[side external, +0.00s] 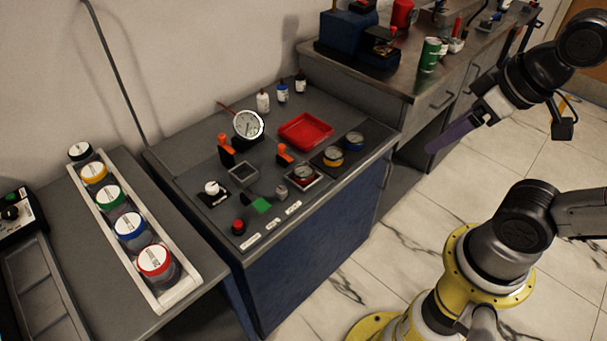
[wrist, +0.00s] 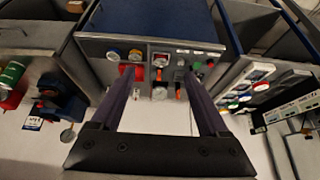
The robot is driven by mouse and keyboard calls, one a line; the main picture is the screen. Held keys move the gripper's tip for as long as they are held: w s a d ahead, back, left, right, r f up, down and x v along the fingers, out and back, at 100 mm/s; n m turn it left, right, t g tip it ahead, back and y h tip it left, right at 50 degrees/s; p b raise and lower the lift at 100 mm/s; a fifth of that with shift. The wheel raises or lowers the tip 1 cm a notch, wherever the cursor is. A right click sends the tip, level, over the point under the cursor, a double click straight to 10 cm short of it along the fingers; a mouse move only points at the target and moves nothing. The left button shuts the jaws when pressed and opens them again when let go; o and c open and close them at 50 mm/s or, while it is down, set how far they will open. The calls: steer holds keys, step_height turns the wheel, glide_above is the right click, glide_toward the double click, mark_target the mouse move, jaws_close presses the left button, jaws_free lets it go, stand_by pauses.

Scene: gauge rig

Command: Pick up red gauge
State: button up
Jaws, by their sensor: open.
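The red gauge (side external: 303,174) is a small round dial with a red rim, set in a square holder at the front of the blue cabinet's grey top. In the wrist view the red gauge (wrist: 160,59) appears between my finger tips, but well beyond them. My gripper (side external: 432,149) is open and empty, in the air to the right of the cabinet in the side view. Its two long dark purple fingers also show in the wrist view, where my gripper (wrist: 161,72) spans the lower middle.
A yellow gauge (side external: 333,157) and a blue gauge (side external: 354,141) sit beside the red one. Close by are a red tray (side external: 305,131), orange-handled clamps (side external: 284,153) and a large white dial (side external: 248,124). A rack of coloured jars (side external: 165,297) stands left.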

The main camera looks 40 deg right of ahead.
steer(key=w+r+m, duration=0.4)
steer(key=m, duration=0.2)
steer(key=m+g, duration=0.6)
steer(key=m, duration=0.3)
glide_above(303, 172)
step_height(303, 172, down, 27)
steer(key=shift+d+f, duration=0.1)
steer(key=shift+d, duration=0.05)
steer(key=shift+f, duration=3.2)
jaws_close()
